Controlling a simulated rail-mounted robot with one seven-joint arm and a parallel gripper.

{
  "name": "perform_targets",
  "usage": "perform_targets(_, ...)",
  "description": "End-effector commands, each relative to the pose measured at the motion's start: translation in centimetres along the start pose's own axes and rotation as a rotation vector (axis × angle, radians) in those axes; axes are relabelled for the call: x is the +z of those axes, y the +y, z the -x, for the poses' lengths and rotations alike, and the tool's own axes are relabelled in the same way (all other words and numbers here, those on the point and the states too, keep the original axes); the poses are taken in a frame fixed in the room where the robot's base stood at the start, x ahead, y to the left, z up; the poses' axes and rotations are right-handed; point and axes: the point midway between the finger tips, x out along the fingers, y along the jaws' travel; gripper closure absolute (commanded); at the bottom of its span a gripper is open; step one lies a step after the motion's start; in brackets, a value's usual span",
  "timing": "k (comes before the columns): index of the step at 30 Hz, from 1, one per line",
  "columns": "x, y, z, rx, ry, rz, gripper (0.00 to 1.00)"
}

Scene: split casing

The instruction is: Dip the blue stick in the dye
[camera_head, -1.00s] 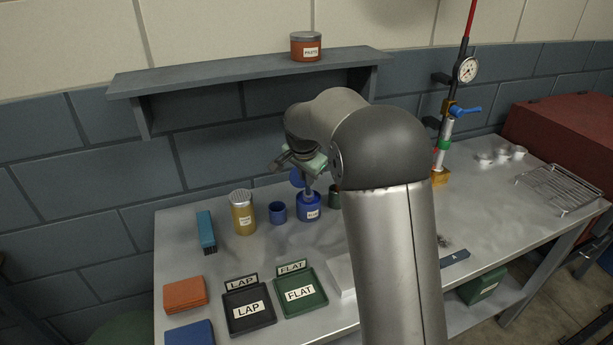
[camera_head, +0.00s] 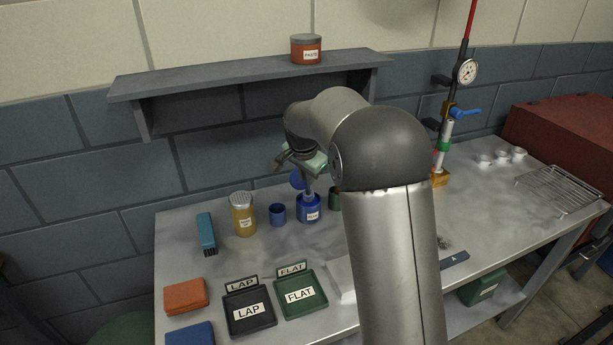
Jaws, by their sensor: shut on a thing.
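A blue jar (camera_head: 308,213) with a white label stands on the bench below the wrist of my arm. The label is too small to read surely. My gripper (camera_head: 309,172) points down over the jar, partly hidden by my arm. It is shut on a slim stick (camera_head: 308,191), which looks grey-blue here and runs down to the jar's mouth. Its lower end is hidden by the jar, so I cannot tell how deep it sits. A round blue disc (camera_head: 297,179), perhaps the jar's lid, shows just behind the stick.
A small blue cup (camera_head: 277,214) and a yellow canister (camera_head: 242,215) stand left of the jar. LAP (camera_head: 262,323) and FLAT (camera_head: 315,307) trays lie in front. A shelf (camera_head: 240,75) overhangs behind.

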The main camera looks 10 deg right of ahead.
Motion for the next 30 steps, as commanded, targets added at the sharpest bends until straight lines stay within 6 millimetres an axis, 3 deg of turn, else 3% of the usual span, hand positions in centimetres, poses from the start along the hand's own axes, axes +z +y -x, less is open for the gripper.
perform_targets(19,-1.6,-1.1,5.4,-0.003,0.002,0.000,1.00)
perform_targets(30,-1.8,-1.2,5.7,-0.003,0.002,0.000,1.00)
